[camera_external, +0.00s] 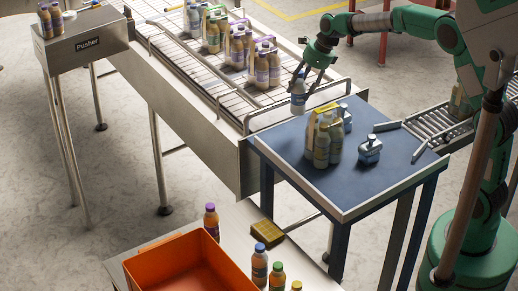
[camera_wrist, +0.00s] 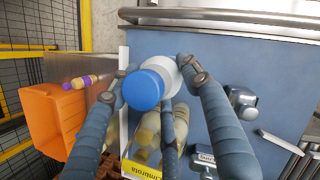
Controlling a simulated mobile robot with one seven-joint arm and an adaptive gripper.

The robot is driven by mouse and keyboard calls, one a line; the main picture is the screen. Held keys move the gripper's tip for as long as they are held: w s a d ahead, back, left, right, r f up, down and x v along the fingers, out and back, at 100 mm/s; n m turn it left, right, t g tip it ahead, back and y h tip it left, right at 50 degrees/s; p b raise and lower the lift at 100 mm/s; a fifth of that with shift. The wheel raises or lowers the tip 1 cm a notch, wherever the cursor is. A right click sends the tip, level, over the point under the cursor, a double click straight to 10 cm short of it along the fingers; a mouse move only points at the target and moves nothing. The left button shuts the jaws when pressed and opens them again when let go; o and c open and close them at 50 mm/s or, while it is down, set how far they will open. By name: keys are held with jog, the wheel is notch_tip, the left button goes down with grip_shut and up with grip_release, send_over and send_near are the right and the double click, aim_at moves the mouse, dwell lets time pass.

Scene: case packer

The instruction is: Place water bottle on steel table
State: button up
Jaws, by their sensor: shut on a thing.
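My gripper (camera_external: 306,72) is shut on a white water bottle (camera_external: 298,97) and holds it about upright near the back left edge of the blue-topped table. In the wrist view the bottle's blue cap (camera_wrist: 143,89) shows between my gripper's fingers (camera_wrist: 155,82), and its pale body is partly hidden. The steel table (camera_external: 238,219) stands at the front, lower left of the blue table, well away from my gripper. It also shows at the left in the wrist view (camera_wrist: 92,66).
An orange bin (camera_external: 150,270), several bottles and a yellow box (camera_external: 267,231) occupy the steel table. The blue table (camera_external: 290,140) holds a bottle pack (camera_external: 323,145) and small blue-grey items (camera_external: 369,150). A conveyor (camera_external: 190,60) with bottle packs runs behind.

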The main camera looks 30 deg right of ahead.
jog(key=w+a+f+n+p, duration=0.1)
jog(key=a+f, duration=0.3)
jog(key=a, duration=1)
jog(key=a+f+n+p, duration=0.1)
jog(key=a+f, duration=0.2)
jog(key=a, duration=1.1)
jog(key=s+a+f, duration=0.3)
jog(key=a, duration=0.7)
jog(key=s+a+f+n+p, duration=0.1)
jog(key=s+a+f, duration=0.3)
jog(key=a, duration=0.5)
jog(key=s+a+f+n+g, duration=0.1)
jog(key=s+a+f, duration=0.2)
jog(key=a, duration=0.7)
jog(key=shift+s+a+f+y+p, duration=0.15)
jog(key=shift+s+a+y+p, duration=0.15)
jog(key=shift+s+p, duration=0.15)
jog(key=shift+f, duration=3.15)
